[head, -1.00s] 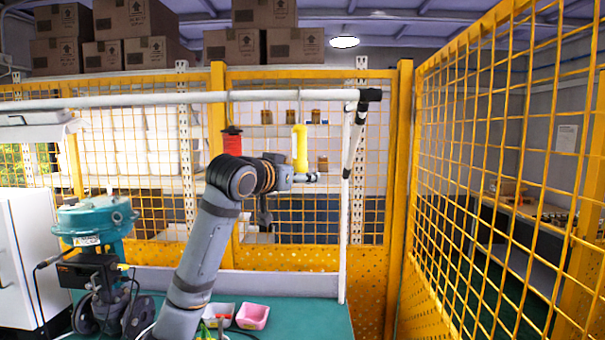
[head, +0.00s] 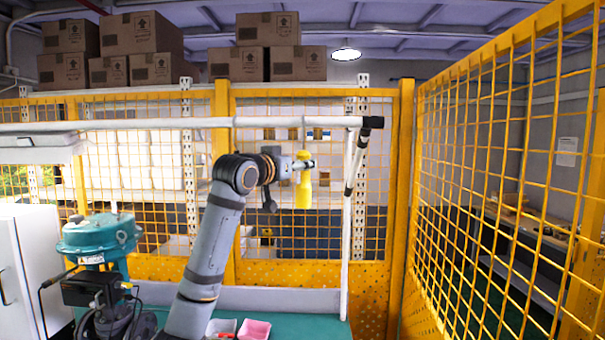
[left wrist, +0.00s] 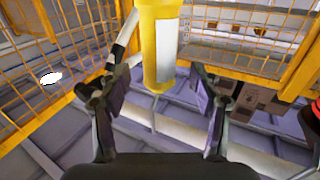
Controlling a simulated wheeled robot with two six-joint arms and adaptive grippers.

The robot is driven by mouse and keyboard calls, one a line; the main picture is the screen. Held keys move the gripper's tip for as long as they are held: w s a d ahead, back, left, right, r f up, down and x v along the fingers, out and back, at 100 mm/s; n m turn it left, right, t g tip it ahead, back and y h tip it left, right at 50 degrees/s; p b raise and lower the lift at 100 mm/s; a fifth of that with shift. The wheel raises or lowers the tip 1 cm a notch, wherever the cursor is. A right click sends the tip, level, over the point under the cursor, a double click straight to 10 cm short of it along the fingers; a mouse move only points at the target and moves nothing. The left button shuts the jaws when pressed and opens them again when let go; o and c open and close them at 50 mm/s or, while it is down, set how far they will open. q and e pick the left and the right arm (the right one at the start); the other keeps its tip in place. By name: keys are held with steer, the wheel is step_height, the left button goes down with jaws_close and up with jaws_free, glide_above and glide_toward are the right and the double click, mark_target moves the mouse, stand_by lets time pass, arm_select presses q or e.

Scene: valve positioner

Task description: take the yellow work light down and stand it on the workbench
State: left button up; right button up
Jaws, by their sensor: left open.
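The yellow work light (head: 303,192) is upright in the head view, below the white overhead pipe (head: 200,123). What it hangs from is not clear. My left gripper (head: 306,163) is at the upper part of the light, in front of it. In the left wrist view the light (left wrist: 160,45) comes down from the top edge, with a pale strip on its side. Its near end lies between the two spread fingers of my left gripper (left wrist: 160,88), with gaps on both sides. The workbench (head: 290,326) has a green top at the bottom of the head view. My right gripper is out of view.
A teal valve actuator (head: 98,236) stands at the left of the bench. A pink bin (head: 254,330) and a grey bin (head: 221,328) sit on the bench. A white post (head: 345,230) stands right of the light. Yellow mesh fencing (head: 500,170) closes the back and right.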

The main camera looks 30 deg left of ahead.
arm_select(q)
steer(key=w+p, duration=0.1)
steer(key=w, duration=0.2)
steer(key=shift+r, duration=0.15)
steer(key=shift+w+a+f, duration=0.1)
steer(key=shift+w+f, duration=0.15)
steer(key=shift+w, duration=0.1)
steer(key=shift+s+r, duration=0.1)
steer(key=shift+s, duration=0.1)
steer(key=c, duration=0.4)
jaws_close()
